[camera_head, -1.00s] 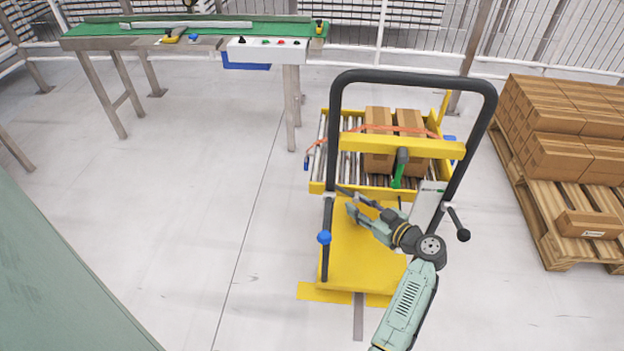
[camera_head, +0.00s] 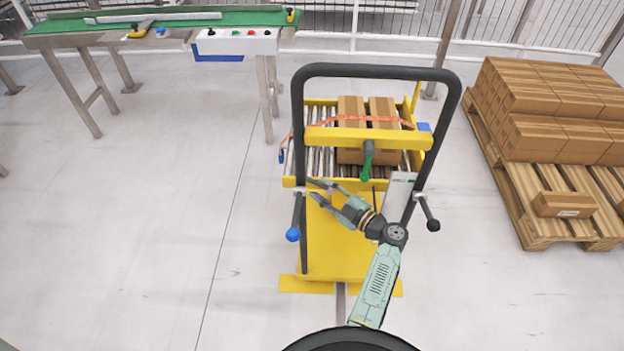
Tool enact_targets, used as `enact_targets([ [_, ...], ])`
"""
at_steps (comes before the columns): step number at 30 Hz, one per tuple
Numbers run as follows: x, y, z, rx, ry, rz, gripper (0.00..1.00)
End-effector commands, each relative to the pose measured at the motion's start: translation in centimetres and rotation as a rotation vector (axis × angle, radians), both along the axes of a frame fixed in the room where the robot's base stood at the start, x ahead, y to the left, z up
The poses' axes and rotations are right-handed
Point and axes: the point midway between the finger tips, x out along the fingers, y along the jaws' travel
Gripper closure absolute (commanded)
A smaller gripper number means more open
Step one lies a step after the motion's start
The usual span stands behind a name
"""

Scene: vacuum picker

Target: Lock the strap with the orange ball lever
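An orange strap (camera_head: 347,121) runs across two brown boxes (camera_head: 383,106) on the roller bed of a yellow cart (camera_head: 340,240). A lever with a blue ball (camera_head: 293,234) is at the left post of the cart's black handle frame (camera_head: 298,120). A lever with a black ball (camera_head: 433,225) is at the right post. A green handle (camera_head: 367,163) hangs at the middle of the yellow crossbar. My gripper (camera_head: 313,190) is open and seems empty, its fingers pointing left, near the left post above the blue ball. Whether it touches anything is unclear.
A pallet (camera_head: 515,185) stacked with brown boxes stands at the right. A green conveyor table (camera_head: 170,25) with a button panel (camera_head: 235,41) is at the back left. The floor left of the cart is clear. A wire fence closes the back.

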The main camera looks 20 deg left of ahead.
Motion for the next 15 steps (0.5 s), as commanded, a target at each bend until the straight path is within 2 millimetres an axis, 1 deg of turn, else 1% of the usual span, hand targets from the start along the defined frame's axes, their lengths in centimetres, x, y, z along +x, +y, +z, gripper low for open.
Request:
enact_targets([
  [1,0.4,1.0,0.4,0.001,0.001,0.004,0.68],
  [3,0.8,2.0,0.3,0.0,0.002,0.004,0.68],
  [6,1.3,3.1,0.2,0.0,0.001,0.002,0.68],
  [10,1.7,3.9,0.1,-0.001,0.001,0.0,0.68],
  [15,1.8,4.1,0.0,-0.001,0.001,0.0,0.68],
])
